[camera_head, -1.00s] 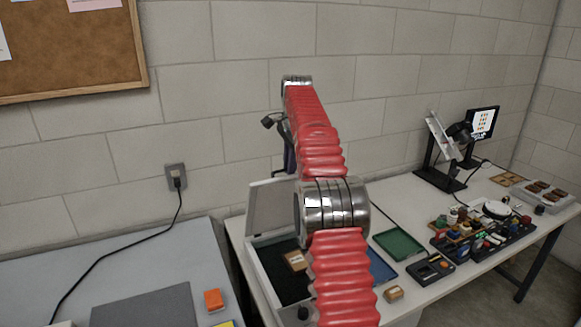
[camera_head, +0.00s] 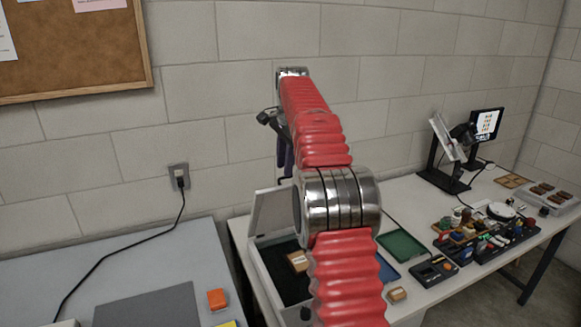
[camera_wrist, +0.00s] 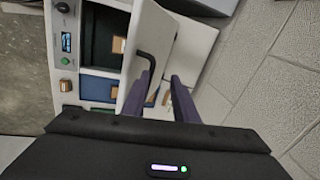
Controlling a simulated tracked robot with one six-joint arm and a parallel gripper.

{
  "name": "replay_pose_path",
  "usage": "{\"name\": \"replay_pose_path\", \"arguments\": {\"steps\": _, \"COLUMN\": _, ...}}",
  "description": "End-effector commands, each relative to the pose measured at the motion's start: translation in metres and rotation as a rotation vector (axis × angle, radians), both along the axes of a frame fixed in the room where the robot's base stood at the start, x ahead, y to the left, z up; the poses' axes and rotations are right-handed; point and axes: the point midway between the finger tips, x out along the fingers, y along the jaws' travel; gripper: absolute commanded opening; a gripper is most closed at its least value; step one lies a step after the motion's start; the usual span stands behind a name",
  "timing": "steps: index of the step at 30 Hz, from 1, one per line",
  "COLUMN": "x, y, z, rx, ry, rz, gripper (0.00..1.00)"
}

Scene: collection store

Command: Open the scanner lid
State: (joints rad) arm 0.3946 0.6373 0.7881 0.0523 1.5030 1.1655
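The scanner is a pale box with a dark bed, left of my arm in the head view, and its rim (camera_head: 263,272) shows. Its pale grey lid (camera_head: 271,211) stands raised at the back, tilted up from the bed. In the wrist view the lid (camera_wrist: 158,32) is beside the dark bed (camera_wrist: 103,32), with a black bent handle (camera_wrist: 149,59) on it. My gripper (camera_wrist: 160,78) has two purple fingers, apart, with their tips close to the handle. I cannot tell whether they touch it. A small brown piece (camera_head: 298,260) is at the bed.
A green tray (camera_head: 401,247) and a blue tray (camera_head: 387,272) lie right of the scanner. Further right are a dark sorting tray (camera_head: 476,255) with small items and a monitor (camera_head: 486,124). A grey table (camera_head: 60,281) holds an orange block (camera_head: 217,299). The block wall is close behind.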

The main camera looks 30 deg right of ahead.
Motion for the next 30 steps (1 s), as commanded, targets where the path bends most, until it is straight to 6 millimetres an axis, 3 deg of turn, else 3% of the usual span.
{"name": "replay_pose_path", "arguments": {"steps": 15, "x": -0.05, "y": 0.071, "z": 0.04, "rx": -0.081, "ry": -0.037, "rz": 0.286, "gripper": 0.26}}
{"name": "replay_pose_path", "arguments": {"steps": 30, "x": -0.12, "y": 0.136, "z": 0.054, "rx": -0.171, "ry": -0.076, "rz": 0.574, "gripper": 0.26}}
